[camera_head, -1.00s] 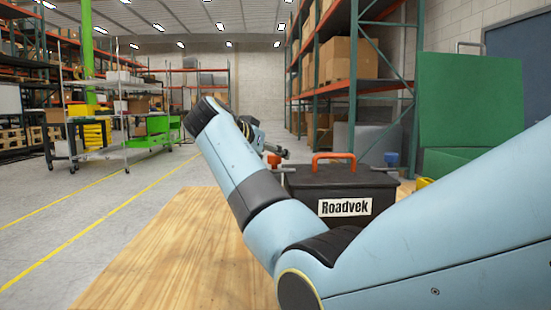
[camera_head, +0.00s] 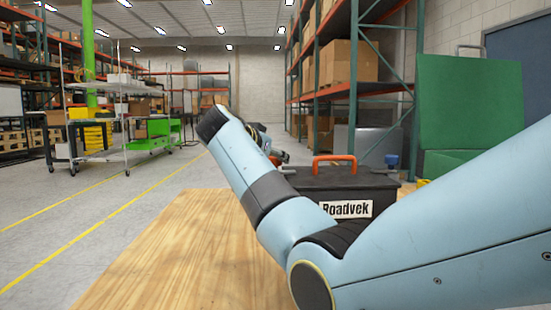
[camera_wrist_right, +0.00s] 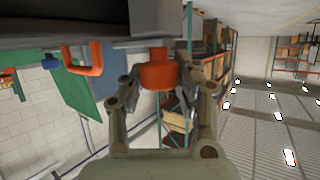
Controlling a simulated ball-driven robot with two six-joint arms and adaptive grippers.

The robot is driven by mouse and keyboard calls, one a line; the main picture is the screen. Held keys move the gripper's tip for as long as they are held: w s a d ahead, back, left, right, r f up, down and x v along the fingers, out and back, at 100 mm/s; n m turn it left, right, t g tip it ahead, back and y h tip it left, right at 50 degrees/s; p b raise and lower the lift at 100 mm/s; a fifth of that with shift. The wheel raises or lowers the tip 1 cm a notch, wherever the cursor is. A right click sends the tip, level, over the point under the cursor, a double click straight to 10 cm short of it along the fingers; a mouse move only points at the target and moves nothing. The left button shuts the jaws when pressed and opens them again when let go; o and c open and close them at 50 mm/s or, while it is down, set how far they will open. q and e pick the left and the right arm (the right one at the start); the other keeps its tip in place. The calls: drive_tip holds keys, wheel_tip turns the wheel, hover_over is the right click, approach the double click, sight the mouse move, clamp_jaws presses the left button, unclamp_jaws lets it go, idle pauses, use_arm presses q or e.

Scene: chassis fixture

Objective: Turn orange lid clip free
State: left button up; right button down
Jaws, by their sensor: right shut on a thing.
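The orange lid clip (camera_wrist_right: 158,72) is in the right wrist view, against the edge of a dark box (camera_wrist_right: 60,22). My right gripper (camera_wrist_right: 160,84) is shut on the clip, one finger on each side. In the head view the black box (camera_head: 300,180) labelled Roadvek stands on the wooden table with an orange handle (camera_head: 334,157) on its lid. My right gripper (camera_head: 273,155) is partly hidden behind the forearm at the box's left side. My left gripper is not in view.
A blue knob (camera_head: 391,160) sits at the box's right side. The wooden table (camera_head: 180,250) is bare at the left. A green panel (camera_head: 470,100) stands behind at the right. Shelving (camera_head: 350,70) and a cart (camera_head: 120,115) are further back.

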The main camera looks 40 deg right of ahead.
drive_tip(key=shift+r+n+t+p, duration=0.15)
drive_tip(key=shift+n+t+p, duration=0.15)
drive_tip(key=shift+p, duration=0.3)
drive_tip(key=n+t+y+p, duration=0.3)
drive_tip(key=n+y+p, duration=0.1)
drive_tip(key=p, duration=0.2)
drive_tip(key=n+t+y+p, duration=0.3)
drive_tip(key=n+p, duration=0.1)
drive_tip(key=p, duration=0.2)
drive_tip(key=shift+y+p, duration=0.3)
drive_tip(key=shift+y, duration=0.1)
drive_tip(key=shift+w+n+t+y+p, duration=0.1)
drive_tip(key=shift+n+t+y+p, duration=0.2)
drive_tip(key=shift+n+y+p, duration=0.6)
drive_tip(key=shift+f, duration=0.2)
drive_tip(key=c, duration=0.9)
unclamp_jaws()
drive_tip(key=v, duration=1.2)
drive_tip(key=shift+a+f, duration=0.1)
